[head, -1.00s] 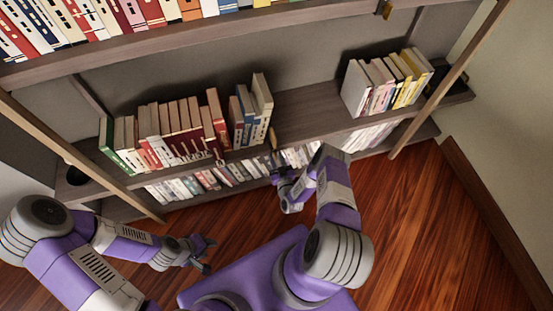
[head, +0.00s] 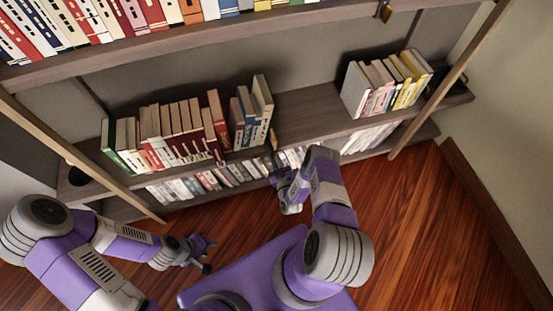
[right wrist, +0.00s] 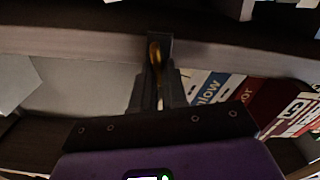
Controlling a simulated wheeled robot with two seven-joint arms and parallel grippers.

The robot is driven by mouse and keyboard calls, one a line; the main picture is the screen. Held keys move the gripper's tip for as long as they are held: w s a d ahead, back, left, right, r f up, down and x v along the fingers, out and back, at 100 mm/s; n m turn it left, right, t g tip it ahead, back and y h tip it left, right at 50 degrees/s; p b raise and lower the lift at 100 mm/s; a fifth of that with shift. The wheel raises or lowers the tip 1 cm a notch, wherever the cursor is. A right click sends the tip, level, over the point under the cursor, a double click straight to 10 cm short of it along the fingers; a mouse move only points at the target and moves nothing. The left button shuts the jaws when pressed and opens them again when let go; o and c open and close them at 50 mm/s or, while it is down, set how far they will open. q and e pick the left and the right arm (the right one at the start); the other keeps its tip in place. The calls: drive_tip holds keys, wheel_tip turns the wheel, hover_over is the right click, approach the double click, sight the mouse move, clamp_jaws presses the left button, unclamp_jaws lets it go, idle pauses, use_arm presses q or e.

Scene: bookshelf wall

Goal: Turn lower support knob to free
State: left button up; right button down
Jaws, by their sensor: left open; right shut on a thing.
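The lower support knob (right wrist: 155,56) is a small brass piece on a dark bracket at the shelf's front edge, in the upper middle of the right wrist view. My right gripper (right wrist: 158,78) is shut on it, with a dark finger on each side. In the head view my right gripper (head: 276,170) is at the front of the lower shelf, partly hidden by my own wrist. The knob's exact angle is hard to tell. My left gripper (head: 207,253) is open and empty above the floor, away from the shelves.
Books (head: 165,135) stand on the middle shelf (head: 305,112) left of my right gripper, and more books (head: 385,82) stand at its right end. White-spined books fill the shelf below. Another brass knob (head: 384,10) is on the upper shelf's edge. The floor (head: 420,235) at right is clear.

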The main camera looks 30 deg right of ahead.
drive_tip(key=shift+a+f+n, duration=0.15)
drive_tip(key=shift+f+n, duration=0.05)
drive_tip(key=shift+n, duration=2.25)
drive_tip(key=shift+a+f+n, duration=0.1)
drive_tip(key=shift+f+n, duration=0.1)
drive_tip(key=shift+n, duration=2.2)
drive_tip(key=shift+a+f+n, duration=0.15)
drive_tip(key=shift+f+n, duration=0.05)
drive_tip(key=shift+n, duration=2.25)
drive_tip(key=c, duration=1.2)
unclamp_jaws()
drive_tip(key=p+v, duration=0.2)
drive_tip(key=v, duration=0.5)
drive_tip(key=shift+s+p, duration=0.25)
drive_tip(key=shift+p, duration=0.1)
drive_tip(key=shift+a, duration=0.1)
